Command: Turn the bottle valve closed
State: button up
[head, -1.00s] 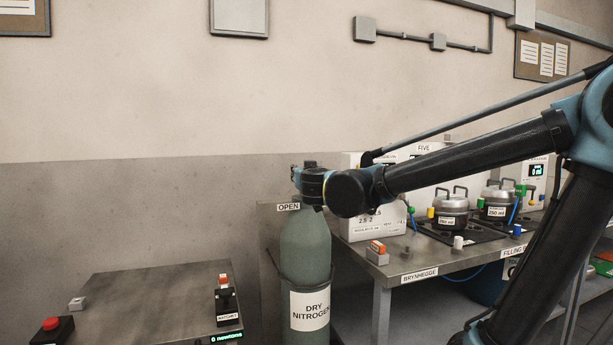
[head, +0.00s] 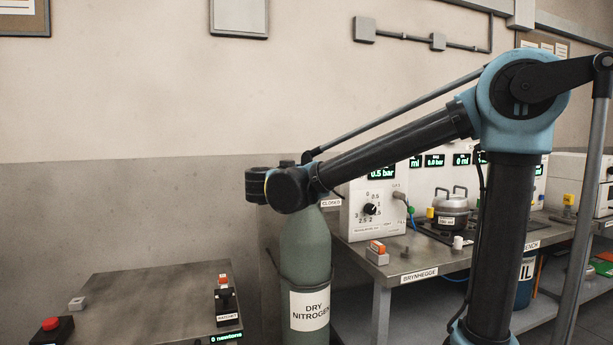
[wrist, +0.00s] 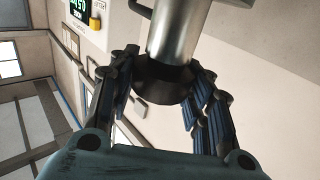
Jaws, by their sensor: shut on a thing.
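The grey-green gas bottle (head: 306,262), labelled DRY NITROGEN, stands upright left of the bench. My wrist covers most of its top in the head view, and only a small dark part (head: 287,163) shows above. In the wrist view my gripper (wrist: 166,80) is shut on the dark round valve knob (wrist: 163,87), with fingers on both sides of it. A shiny metal stem (wrist: 178,30) runs from the knob to the top edge. A CLOSED sign (head: 331,203) shows just right of the bottle neck; no OPEN sign is visible.
The bench (head: 390,262) at right carries a white regulator box (head: 358,215) with a dial, digital displays and a metal pot (head: 450,212). A low table (head: 150,300) at left holds a red button (head: 50,324) and a small device (head: 225,300).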

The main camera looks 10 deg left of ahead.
dwell(0.4)
jog(key=o, duration=1)
jog(key=shift+d, duration=0.1)
jog(key=shift+o, duration=0.2)
jog(key=v, duration=1.1)
jog(key=shift+s, duration=0.35)
jog(key=shift+s+f, duration=0.1)
